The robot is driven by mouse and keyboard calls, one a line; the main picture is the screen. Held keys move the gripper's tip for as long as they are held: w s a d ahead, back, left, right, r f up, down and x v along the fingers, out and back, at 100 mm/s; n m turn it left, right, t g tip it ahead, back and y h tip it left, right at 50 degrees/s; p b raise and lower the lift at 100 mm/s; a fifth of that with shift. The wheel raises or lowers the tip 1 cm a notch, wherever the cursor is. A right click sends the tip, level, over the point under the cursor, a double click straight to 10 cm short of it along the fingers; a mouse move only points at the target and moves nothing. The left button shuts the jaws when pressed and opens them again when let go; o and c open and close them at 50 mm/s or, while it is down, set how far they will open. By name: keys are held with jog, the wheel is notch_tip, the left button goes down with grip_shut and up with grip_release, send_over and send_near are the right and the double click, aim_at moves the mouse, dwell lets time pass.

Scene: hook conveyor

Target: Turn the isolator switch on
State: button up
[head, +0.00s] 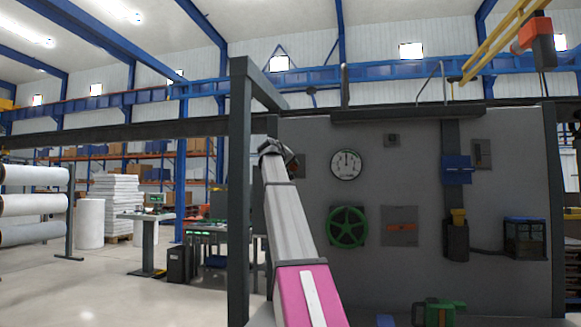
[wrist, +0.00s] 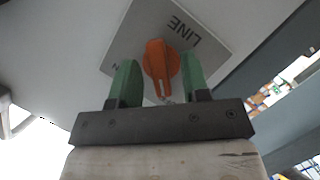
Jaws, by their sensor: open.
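In the wrist view an orange rotary switch handle (wrist: 160,66) sits on a light grey plate (wrist: 143,22) marked "LINE". The plate and its lettering appear turned in this view. My gripper (wrist: 159,82) is open, with one green finger on each side of the orange handle and visible gaps to both. I cannot tell how deep the fingers reach around it. More lettering at the plate's left is mostly hidden by a finger. In the head view my gripper end is by the wall panel, and a dark box (head: 300,166) there is partly hidden by my arm.
The grey wall panel (head: 292,135) carries a dial gauge (head: 345,165), a green handwheel (head: 347,227) and a plate with an orange bar (head: 400,227). A dark post (head: 239,200) stands just left of my arm. Open floor lies further left.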

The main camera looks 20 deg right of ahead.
grip_shut()
jog(key=shift+m, duration=0.3)
jog(key=shift+d+r+m+y, duration=0.1)
jog(key=shift+m+y, duration=0.8)
jog(key=shift+m, duration=0.3)
jog(key=m+t+y, duration=0.1)
jog(key=m+y, duration=0.1)
jog(key=m, duration=0.1)
jog(key=shift+s+t, duration=0.15)
jog(key=shift+t, duration=0.15)
jog(key=m+t+y, duration=0.1)
jog(key=m, duration=0.2)
jog(key=shift+d+y, duration=0.15)
jog(key=shift+y, duration=0.25)
jog(key=shift+m+t+y, duration=0.6)
jog(key=shift+m+t, duration=0.3)
jog(key=shift+m, duration=0.8)
